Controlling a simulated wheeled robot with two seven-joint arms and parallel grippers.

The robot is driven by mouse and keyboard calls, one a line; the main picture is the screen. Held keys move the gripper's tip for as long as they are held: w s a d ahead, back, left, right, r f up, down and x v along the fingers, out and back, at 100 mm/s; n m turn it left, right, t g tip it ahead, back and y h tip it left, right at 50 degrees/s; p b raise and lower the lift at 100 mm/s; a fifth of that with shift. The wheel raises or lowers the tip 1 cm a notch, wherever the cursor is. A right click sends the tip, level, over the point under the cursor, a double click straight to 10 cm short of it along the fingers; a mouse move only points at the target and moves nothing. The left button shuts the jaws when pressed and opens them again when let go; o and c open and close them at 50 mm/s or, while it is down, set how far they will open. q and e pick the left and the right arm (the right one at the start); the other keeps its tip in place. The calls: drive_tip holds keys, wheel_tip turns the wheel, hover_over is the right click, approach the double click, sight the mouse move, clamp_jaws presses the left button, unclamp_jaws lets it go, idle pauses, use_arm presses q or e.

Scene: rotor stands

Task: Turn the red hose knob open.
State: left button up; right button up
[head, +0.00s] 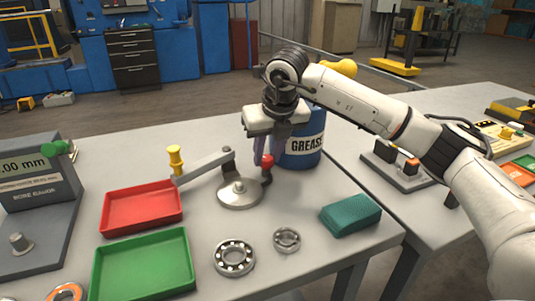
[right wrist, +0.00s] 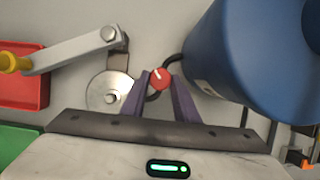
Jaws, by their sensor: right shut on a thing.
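The red hose knob (head: 267,160) stands on a dark hose at the right of a round metal disc (head: 240,192). It also shows in the right wrist view (right wrist: 160,76), with a pale mark on its top. My right gripper (head: 263,156) reaches down over it from above. Its two purple fingers (right wrist: 159,82) are closed on the knob, one on each side. My left gripper is in neither view.
A blue grease drum (head: 300,150) stands close behind and right of the knob. A grey lever with a yellow handle (head: 175,158) lies to the left. Red (head: 140,228) and green (head: 143,291) trays, two bearings (head: 234,271) and a teal block (head: 350,213) are on the table.

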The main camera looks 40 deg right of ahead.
drive_tip(key=shift+r, duration=0.1)
drive_tip(key=o, duration=1.1)
drive_tip(key=shift+c, duration=0.2)
drive_tip(key=d+v, duration=0.1)
drive_tip(key=v, duration=0.9)
drive_tip(key=shift+a, duration=0.5)
drive_tip(key=shift+s+r, duration=0.1)
